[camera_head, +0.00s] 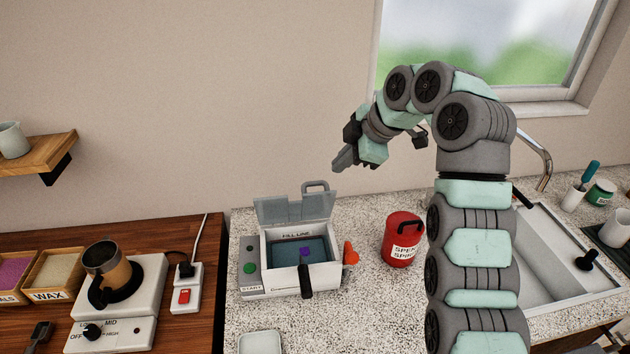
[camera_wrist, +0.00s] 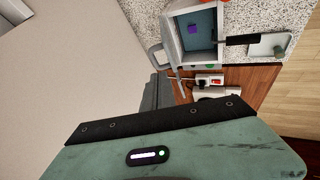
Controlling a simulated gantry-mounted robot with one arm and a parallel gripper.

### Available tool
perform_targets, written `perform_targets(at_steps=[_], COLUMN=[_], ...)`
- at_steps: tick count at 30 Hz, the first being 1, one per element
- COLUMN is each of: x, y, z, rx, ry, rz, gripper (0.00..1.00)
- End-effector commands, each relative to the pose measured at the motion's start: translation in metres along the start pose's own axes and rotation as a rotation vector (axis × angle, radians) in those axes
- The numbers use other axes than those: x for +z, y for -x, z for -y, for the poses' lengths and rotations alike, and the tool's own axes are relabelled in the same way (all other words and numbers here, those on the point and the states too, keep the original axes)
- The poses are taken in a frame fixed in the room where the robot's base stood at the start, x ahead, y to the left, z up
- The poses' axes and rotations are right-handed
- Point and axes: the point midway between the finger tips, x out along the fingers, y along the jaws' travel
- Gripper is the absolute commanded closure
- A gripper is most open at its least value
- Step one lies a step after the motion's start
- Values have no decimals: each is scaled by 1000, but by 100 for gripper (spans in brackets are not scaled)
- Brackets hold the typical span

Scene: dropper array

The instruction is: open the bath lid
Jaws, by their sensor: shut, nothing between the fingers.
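The bath (camera_head: 291,275) is a white box with a fill line mark, standing on the speckled counter. Its grey lid (camera_head: 294,207) stands raised at the back, with a loop handle at its top edge. Inside are dark liquid and a small purple thing (camera_head: 305,251). The open bath also shows in the wrist view (camera_wrist: 170,42), with the handle at its left. My gripper (camera_head: 343,160) is shut and empty, in the air above and right of the raised lid, apart from it. In the wrist view its fingers (camera_wrist: 158,92) are partly hidden.
A red canister (camera_head: 402,240) stands right of the bath, near the sink (camera_head: 540,265). A black-handled tool (camera_head: 305,280) hangs over the bath's front. A hot plate (camera_head: 120,295) with a pot and a power switch (camera_head: 184,290) lie left. Air above the bath is free.

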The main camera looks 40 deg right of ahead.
Motion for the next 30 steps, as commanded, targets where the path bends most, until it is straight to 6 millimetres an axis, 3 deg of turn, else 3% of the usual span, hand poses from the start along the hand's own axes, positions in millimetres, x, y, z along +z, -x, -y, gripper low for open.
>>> perform_targets(at_steps=[7,19,30], x=[-4,-2,0], y=[-25,-87,-99], z=[0,0,1], rx=[-2,-5,-2], ry=[2,0,2], rz=[-2,-1,1], gripper=[100,100,100])
